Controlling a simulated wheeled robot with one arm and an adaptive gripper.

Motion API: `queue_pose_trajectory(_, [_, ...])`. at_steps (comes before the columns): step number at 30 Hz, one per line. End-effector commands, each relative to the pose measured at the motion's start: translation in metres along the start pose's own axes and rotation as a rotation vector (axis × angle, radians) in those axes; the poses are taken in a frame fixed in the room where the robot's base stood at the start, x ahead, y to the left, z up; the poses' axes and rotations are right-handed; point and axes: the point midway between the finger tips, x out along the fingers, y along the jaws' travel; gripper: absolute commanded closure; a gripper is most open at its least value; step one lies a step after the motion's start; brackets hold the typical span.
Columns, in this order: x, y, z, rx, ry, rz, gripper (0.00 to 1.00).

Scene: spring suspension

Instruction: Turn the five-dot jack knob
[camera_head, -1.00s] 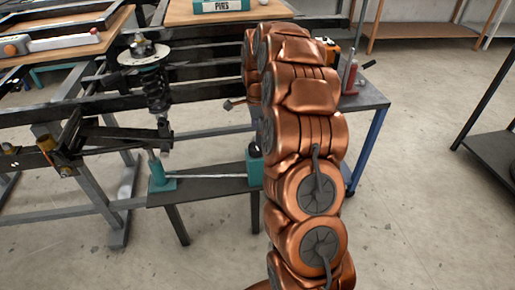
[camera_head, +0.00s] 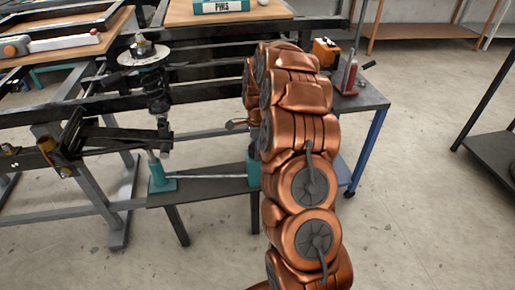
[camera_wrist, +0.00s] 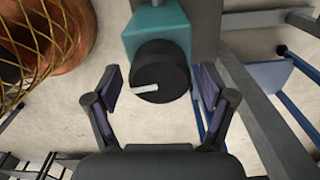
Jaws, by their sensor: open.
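A round black knob (camera_wrist: 160,72) with one white pointer line on its face fills the middle of the wrist view. It is mounted on a teal block (camera_wrist: 155,28). No dots can be made out on it. My gripper (camera_wrist: 158,84) is open, with one finger on each side of the knob and gaps between both pads and its rim. In the head view the teal jack block (camera_head: 254,172) at the right end of the low shelf is partly hidden by my arm, and the knob cannot be made out clearly there. A second teal jack part (camera_head: 161,180) stands at the shelf's left end.
A spring and damper unit (camera_head: 152,75) stands on the dark metal frame (camera_head: 100,105) at the left. A side table (camera_head: 362,97) with a red jack-like tool (camera_head: 349,75) is behind my arm. Grey bars and a blue table leg lie right of my gripper in the wrist view.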

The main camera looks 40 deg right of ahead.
Motion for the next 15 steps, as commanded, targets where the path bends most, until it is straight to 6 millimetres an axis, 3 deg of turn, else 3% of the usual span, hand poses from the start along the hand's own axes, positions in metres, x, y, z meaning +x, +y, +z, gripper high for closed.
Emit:
queue_pose_trajectory(5, [-0.0005, -0.0001, 0.0000, 0.000, 0.000, 0.000, 0.19])
queue_pose_trajectory(15, [-0.0007, 0.0001, -0.0001, 0.000, 0.000, 0.000, 0.54])
